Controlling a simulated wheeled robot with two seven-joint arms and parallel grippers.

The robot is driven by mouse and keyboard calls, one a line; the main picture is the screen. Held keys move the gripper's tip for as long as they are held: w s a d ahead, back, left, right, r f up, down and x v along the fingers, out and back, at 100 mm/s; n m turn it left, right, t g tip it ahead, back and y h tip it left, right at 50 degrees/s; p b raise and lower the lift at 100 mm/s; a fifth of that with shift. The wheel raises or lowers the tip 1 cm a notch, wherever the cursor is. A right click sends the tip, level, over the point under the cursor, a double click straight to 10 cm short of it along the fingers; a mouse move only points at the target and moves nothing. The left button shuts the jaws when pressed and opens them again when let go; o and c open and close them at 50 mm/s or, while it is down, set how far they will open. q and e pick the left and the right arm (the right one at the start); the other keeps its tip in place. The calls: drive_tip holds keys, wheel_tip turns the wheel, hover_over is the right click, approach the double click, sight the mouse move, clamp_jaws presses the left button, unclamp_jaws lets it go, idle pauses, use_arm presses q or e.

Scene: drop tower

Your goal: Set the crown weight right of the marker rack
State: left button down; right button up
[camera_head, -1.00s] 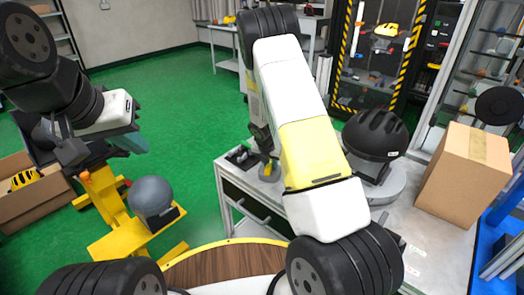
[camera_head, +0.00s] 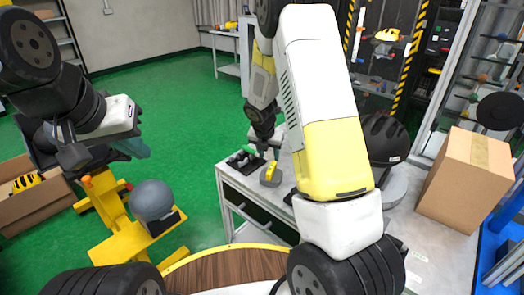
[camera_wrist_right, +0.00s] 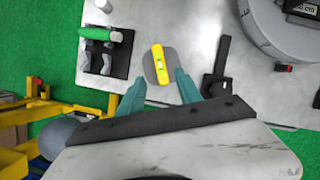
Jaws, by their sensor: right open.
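The crown weight appears to be the grey rounded base with a yellow bar on top (camera_head: 270,175). It stands on the bench, right of and slightly nearer than the marker rack (camera_head: 242,161), a black stand with a green-topped piece. In the right wrist view the weight (camera_wrist_right: 151,70) lies just beyond the fingertips, apart from the rack (camera_wrist_right: 104,62) to its left. My right gripper (camera_wrist_right: 158,84) is open, its teal fingers spread toward the weight; no clear contact shows. My left gripper (camera_head: 132,148) hangs at the left, away from the bench; its finger gap is unclear.
A black helmet (camera_head: 384,141) on a round grey base and a cardboard box (camera_head: 466,180) stand on the right of the bench. A dark bracket (camera_wrist_right: 218,68) lies right of the weight. A grey ball on a yellow stand (camera_head: 152,200) is at the left.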

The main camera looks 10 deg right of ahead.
drive_tip(key=s+r+m+t+y, duration=0.1)
drive_tip(key=s+r+m, duration=0.5)
drive_tip(key=r+m, duration=0.3)
drive_tip(key=s+r+m+y, duration=0.1)
drive_tip(key=s+r+m, duration=0.55)
drive_tip(key=r, duration=0.45)
drive_tip(key=s+a+r+m, duration=0.1)
drive_tip(key=s+r+m, duration=0.1)
drive_tip(key=s+m, duration=0.2)
drive_tip(key=s+a+r+m+t+y, duration=0.1)
drive_tip(key=s+r+m, duration=0.1)
drive_tip(key=s+m, duration=0.3)
drive_tip(key=s+a+r+m+y, duration=0.1)
drive_tip(key=s+r+m, duration=0.2)
drive_tip(key=s+m, duration=0.2)
drive_tip(key=s, duration=0.3)
drive_tip(key=shift+s, duration=0.25)
drive_tip(key=shift+d, duration=0.15)
